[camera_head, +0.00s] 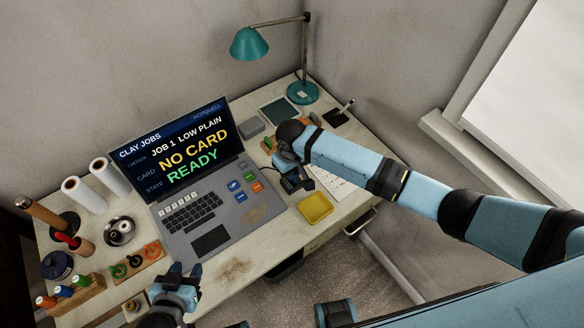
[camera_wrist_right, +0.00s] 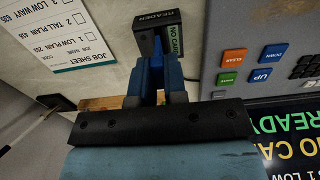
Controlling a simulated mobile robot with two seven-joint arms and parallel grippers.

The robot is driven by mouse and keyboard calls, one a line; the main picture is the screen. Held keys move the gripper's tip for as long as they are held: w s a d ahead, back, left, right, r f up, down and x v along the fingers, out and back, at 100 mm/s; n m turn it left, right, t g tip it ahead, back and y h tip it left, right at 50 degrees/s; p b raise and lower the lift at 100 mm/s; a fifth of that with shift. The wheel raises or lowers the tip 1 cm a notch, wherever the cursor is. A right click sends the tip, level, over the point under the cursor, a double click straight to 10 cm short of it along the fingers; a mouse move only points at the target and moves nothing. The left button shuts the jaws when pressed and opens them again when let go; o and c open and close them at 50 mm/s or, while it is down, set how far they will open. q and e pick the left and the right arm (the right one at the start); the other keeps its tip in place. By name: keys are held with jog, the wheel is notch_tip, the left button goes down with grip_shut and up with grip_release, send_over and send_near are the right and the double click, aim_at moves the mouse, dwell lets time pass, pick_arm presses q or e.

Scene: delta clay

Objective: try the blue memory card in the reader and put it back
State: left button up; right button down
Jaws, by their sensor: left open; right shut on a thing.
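The reader (camera_wrist_right: 157,18) is a small dark block labelled READER. Its side display (camera_wrist_right: 176,42) reads NO CARD in green. In the head view my right gripper (camera_head: 290,180) is over the desk right of the laptop. The laptop screen (camera_head: 180,150) shows NO CARD and READY. My left gripper (camera_head: 184,272) is open and empty at the desk's front edge.
A yellow tray (camera_head: 315,207) lies near the front edge. A job sheet (camera_wrist_right: 75,32) lies beside the reader. Small coloured pieces (camera_head: 268,144) stand behind my right gripper. A teal lamp (camera_head: 302,92) stands at the back. Spools, rolls and tools crowd the left side.

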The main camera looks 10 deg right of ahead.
pick_arm(q)
jog(key=shift+r, duration=0.15)
pick_arm(e)
jog(key=shift+f, duration=0.15)
pick_arm(q)
jog(key=shift+a+r+p, duration=0.1)
jog(key=shift+r+p, duration=0.85)
jog(key=shift+p, duration=0.1)
dwell(0.8)
jog(key=shift+f, duration=0.1)
pick_arm(e)
jog(key=shift+f, duration=0.2)
pick_arm(q)
jog(key=shift+f+b, duration=0.3)
jog(key=shift+b, duration=0.1)
pick_arm(e)
jog(key=shift+f, duration=0.75)
jog(key=shift+f, duration=0.15)
jog(key=c, duration=0.8)
grip_release()
